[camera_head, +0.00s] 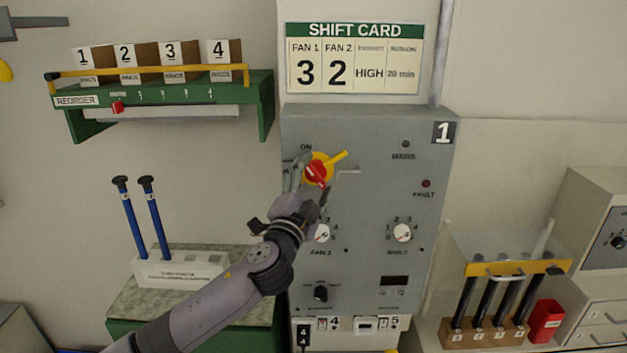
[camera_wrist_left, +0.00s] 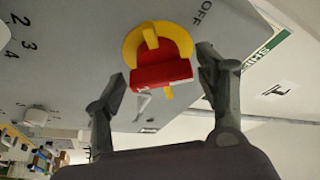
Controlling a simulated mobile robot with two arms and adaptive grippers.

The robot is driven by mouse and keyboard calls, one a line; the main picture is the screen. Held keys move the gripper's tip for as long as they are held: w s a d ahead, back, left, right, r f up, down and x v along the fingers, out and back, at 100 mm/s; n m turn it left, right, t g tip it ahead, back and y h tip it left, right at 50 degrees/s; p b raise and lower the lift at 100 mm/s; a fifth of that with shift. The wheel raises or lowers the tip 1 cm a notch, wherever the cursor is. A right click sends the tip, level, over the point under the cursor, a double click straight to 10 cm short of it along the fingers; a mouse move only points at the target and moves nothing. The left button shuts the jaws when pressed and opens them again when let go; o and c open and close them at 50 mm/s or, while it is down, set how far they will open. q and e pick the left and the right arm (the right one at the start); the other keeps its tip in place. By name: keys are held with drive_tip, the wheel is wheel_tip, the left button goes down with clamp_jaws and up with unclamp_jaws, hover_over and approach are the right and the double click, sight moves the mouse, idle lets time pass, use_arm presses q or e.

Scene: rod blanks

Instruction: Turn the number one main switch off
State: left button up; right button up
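The main switch, a red handle (camera_head: 318,173) on a yellow round plate (camera_head: 311,182), sits at the upper left of the grey panel marked 1 (camera_head: 375,135). ON is printed above it. In the left wrist view the red handle (camera_wrist_left: 160,74) shows large, with OFF printed nearby. I cannot tell for sure which mark the handle points to. My left gripper (camera_head: 309,188) is at the switch, its fingers spread; in the left wrist view the fingers (camera_wrist_left: 163,92) stand either side of the handle with visible gaps. My right gripper is not in view.
Fan knobs (camera_head: 402,232), a black selector (camera_head: 321,293) and a red fault lamp (camera_head: 426,183) are on the same panel. A green shelf (camera_head: 264,105) is at upper left; a rod rack (camera_head: 510,268) stands right.

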use_arm(q)
drive_tip(key=c, duration=1.4)
drive_tip(key=n+b, duration=0.1)
drive_tip(key=b, duration=0.2)
drive_tip(key=n+t+y+b, duration=0.1)
drive_tip(key=b, duration=0.2)
drive_tip(key=shift+d+f+n, duration=0.1)
drive_tip(key=shift+f+n, duration=0.2)
drive_tip(key=shift+n, duration=0.1)
drive_tip(key=shift+r+n+b, duration=0.15)
drive_tip(key=shift+n+b, duration=0.15)
drive_tip(key=shift+b, duration=0.1)
drive_tip(key=shift+r, duration=0.1)
